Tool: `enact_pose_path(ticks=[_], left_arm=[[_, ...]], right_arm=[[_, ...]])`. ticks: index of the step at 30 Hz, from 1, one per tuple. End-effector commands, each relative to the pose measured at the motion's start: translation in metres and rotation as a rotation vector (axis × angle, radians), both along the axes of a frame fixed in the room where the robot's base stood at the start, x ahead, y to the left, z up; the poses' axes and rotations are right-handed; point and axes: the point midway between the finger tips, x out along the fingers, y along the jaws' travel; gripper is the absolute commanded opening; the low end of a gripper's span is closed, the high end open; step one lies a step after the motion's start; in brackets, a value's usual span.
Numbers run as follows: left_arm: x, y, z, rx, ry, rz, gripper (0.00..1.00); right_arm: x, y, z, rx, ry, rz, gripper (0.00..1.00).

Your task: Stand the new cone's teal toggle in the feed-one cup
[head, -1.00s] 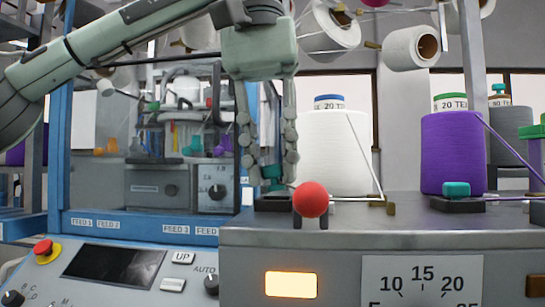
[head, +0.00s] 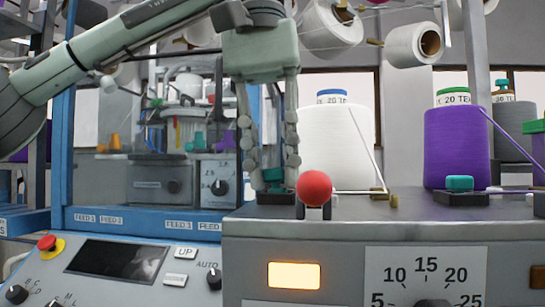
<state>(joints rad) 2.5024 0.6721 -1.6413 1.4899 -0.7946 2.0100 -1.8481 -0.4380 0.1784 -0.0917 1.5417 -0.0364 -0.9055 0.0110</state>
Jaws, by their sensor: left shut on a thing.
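A teal toggle (head: 273,176) is between the fingertips of my left gripper (head: 272,172), which is shut on it. The fingers point straight down and partly hide the toggle. Directly below it is a dark cup (head: 271,198) at the left end of the grey machine top. The toggle looks close to the cup, but I cannot tell whether it is inside. A red ball knob (head: 314,188) stands in front and hides the cup's right part. The white cone (head: 337,145) stands behind, to the right. My right gripper is not in view.
A purple cone (head: 457,147) stands on the right, with another teal toggle (head: 460,183) in a dark cup in front. White yarn runs down to a brass guide (head: 383,193). A control panel (head: 120,265) lies at lower left.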

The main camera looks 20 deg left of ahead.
Motion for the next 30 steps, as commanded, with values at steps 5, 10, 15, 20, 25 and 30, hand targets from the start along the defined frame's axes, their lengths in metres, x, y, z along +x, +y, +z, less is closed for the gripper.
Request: enact_pose_path(ticks=[5, 10, 15, 20, 25, 30], left_arm=[[-0.0001, 0.0001, -0.0052, 0.0, 0.0, 0.0, 0.04], [-0.0001, 0.0, -0.0074, 0.003, 0.002, 0.0, 0.04], [-0.0001, -0.0002, -0.0086, 0.004, 0.005, -0.001, 0.25], [-0.0002, -0.0005, -0.0088, 0.003, 0.005, -0.002, 0.45], [-0.0001, -0.0003, -0.0077, 0.002, 0.003, -0.001, 0.46], [-0.0001, -0.0001, -0.0058, 0.001, 0.0, 0.0, 0.46]], right_arm=[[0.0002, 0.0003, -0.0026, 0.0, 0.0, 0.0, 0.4], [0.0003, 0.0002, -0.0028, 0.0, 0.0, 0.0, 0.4], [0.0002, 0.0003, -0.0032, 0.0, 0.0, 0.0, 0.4], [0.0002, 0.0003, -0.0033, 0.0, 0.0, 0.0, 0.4], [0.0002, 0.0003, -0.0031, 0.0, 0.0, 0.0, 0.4], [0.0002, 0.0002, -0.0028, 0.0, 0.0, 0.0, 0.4]])
